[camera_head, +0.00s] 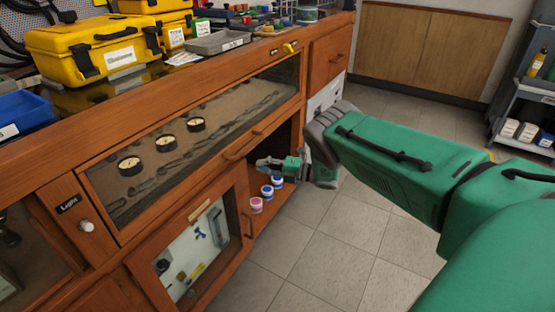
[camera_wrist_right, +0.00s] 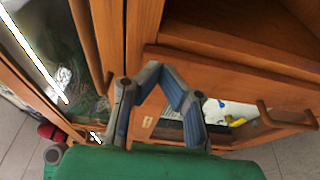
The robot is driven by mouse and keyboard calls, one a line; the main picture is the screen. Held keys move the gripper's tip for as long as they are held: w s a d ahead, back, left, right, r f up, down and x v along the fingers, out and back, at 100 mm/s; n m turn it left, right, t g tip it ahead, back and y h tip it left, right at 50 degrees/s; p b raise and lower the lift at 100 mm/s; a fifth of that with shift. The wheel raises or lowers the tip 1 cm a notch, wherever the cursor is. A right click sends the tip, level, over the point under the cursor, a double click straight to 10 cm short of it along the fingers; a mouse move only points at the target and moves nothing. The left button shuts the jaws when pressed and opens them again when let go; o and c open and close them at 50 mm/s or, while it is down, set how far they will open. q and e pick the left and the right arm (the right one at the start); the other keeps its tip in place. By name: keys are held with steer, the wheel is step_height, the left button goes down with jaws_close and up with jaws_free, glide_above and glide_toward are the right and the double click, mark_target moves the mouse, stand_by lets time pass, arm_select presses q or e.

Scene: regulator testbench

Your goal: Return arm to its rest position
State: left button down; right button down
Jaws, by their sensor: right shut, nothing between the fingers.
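My right arm (camera_head: 400,165) is green and reaches in from the right of the head view toward the wooden bench front. My right gripper (camera_head: 262,164) is at the open compartment low in the bench, just above several small jars (camera_head: 267,190) with blue and pink colouring. In the right wrist view the gripper's (camera_wrist_right: 161,72) two grey-blue fingers meet at their tips, with nothing between them. Wooden cabinet parts lie close around the fingers there. My left gripper is not in view.
The wooden bench (camera_head: 240,75) carries yellow cases (camera_head: 90,50), a grey tray (camera_head: 218,42) and a blue bin (camera_head: 22,112). Gauges lie behind its glass front. A wooden handle (camera_wrist_right: 287,114) is near the gripper. A grey cart (camera_head: 525,105) stands right; tiled floor (camera_head: 300,245) is clear.

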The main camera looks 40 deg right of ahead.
steer(key=d, duration=0.6)
steer(key=s+a+f+m+g+h, duration=0.1)
steer(key=s+a+f+m+h, duration=0.4)
steer(key=m, duration=0.3)
steer(key=s+a+f+m+g+h, duration=0.1)
steer(key=s+a+f+m+h, duration=0.25)
steer(key=f+m, duration=0.45)
steer(key=s+a+m+g+h, duration=0.1)
steer(key=s+a+m+g, duration=0.4)
steer(key=s, duration=0.8)
steer(key=s+a+m+g+h, duration=0.15)
steer(key=s+a+g, duration=0.35)
steer(key=s, duration=0.7)
steer(key=s+a+r+m+g, duration=0.25)
steer(key=s+r, duration=0.25)
steer(key=s, duration=0.6)
step_height(320, 180, up, 13)
steer(key=p, duration=1.3)
steer(key=shift+w+a+r+t+p, duration=0.2)
steer(key=shift+w+a+t+p, duration=0.1)
steer(key=shift+t, duration=0.05)
